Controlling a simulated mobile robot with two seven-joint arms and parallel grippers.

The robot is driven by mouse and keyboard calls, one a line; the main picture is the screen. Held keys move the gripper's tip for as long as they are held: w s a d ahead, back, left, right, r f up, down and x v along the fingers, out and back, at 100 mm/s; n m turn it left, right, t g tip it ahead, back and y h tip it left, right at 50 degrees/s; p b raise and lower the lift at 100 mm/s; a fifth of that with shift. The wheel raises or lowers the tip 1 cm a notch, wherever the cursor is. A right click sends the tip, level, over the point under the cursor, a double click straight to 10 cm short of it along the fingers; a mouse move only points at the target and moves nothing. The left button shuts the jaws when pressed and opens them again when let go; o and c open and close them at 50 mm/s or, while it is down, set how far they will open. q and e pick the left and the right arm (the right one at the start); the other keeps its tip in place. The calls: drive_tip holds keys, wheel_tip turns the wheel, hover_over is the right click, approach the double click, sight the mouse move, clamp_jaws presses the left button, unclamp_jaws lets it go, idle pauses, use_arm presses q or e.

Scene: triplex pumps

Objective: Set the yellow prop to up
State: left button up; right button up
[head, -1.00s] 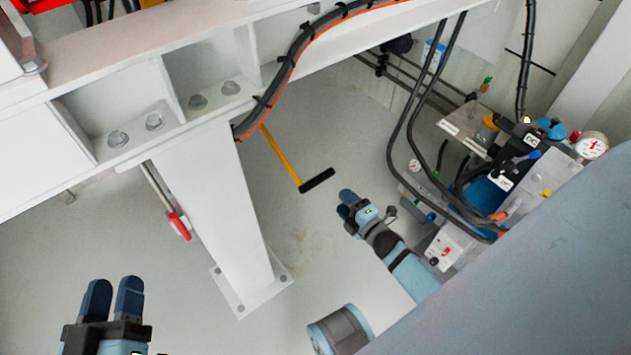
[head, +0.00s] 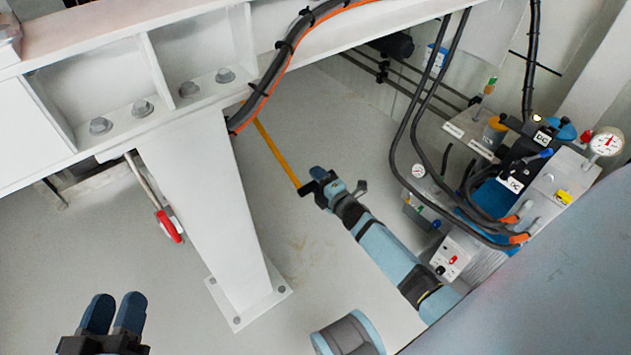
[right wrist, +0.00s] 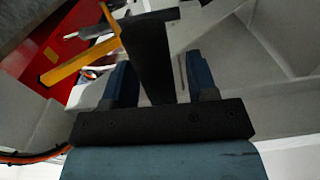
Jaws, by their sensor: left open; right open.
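The yellow prop (head: 276,152) is a thin yellow bar with a black end piece, hanging down at a slant from under the white beam in the head view. In the right wrist view the prop (right wrist: 75,61) runs to a black bar (right wrist: 150,55) that stands between my fingers. My right gripper (head: 325,180) is at the prop's lower end, and its fingers hide most of the black end piece. In the right wrist view the right gripper (right wrist: 158,85) is open, with a finger on each side of the black bar. My left gripper (head: 113,312) is open and empty at lower left.
A white post (head: 205,190) stands left of the prop under the white beam (head: 120,50). A red-handled lever (head: 168,226) hangs left of the post. Black hoses (head: 412,125) and a pump unit with a gauge (head: 606,143) stand at right. The floor between is clear.

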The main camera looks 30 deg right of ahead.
use_arm(q)
drive_tip(key=shift+f, duration=0.2)
use_arm(e)
drive_tip(key=shift+w, duration=0.45)
drive_tip(key=shift+c, duration=0.3)
